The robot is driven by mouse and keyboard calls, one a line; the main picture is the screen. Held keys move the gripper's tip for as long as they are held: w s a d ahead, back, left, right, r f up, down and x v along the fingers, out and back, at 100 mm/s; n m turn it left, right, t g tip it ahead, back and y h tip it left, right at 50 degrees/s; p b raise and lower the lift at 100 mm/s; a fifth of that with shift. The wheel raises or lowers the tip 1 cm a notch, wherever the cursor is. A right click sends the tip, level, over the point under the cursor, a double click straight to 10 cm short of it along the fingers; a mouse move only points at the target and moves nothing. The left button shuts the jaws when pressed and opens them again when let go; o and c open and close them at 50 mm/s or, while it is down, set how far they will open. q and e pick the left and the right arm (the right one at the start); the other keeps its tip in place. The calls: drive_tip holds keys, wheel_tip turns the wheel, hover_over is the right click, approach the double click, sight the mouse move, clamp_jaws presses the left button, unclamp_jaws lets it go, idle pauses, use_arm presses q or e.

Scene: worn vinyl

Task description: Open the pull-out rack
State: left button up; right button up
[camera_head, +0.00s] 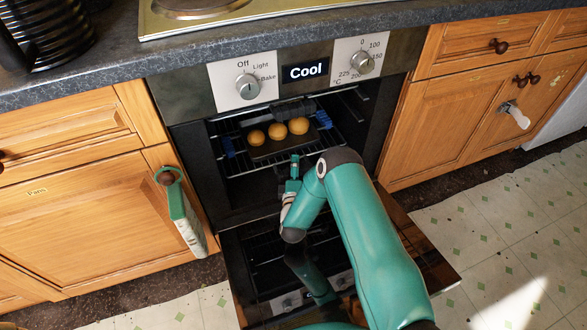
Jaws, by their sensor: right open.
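The pull-out rack (238,168) is a wire shelf inside the open oven, level and mostly within the cavity. A dark tray (272,151) with three round golden buns (278,131) sits on it. Blue pieces show at the rack's left and right sides. My right gripper (294,163) is seen nearly edge-on at the oven mouth, by the rack's front edge, below the buns. It is open, with nothing seen in it. I cannot tell whether it touches the rack. My right arm hides part of the rack's front right. My left gripper is not in view.
The oven door (255,262) is folded down below the cavity, under my right arm. A green and white cloth-like item (184,218) hangs at the left cabinet. Wooden cabinets (85,215) flank the oven. The counter edge (120,68) runs above.

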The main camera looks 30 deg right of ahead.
drive_tip(key=shift+w+d, duration=0.25)
drive_tip(key=shift+w, duration=0.05)
drive_tip(key=shift+c, duration=0.3)
clamp_jaws()
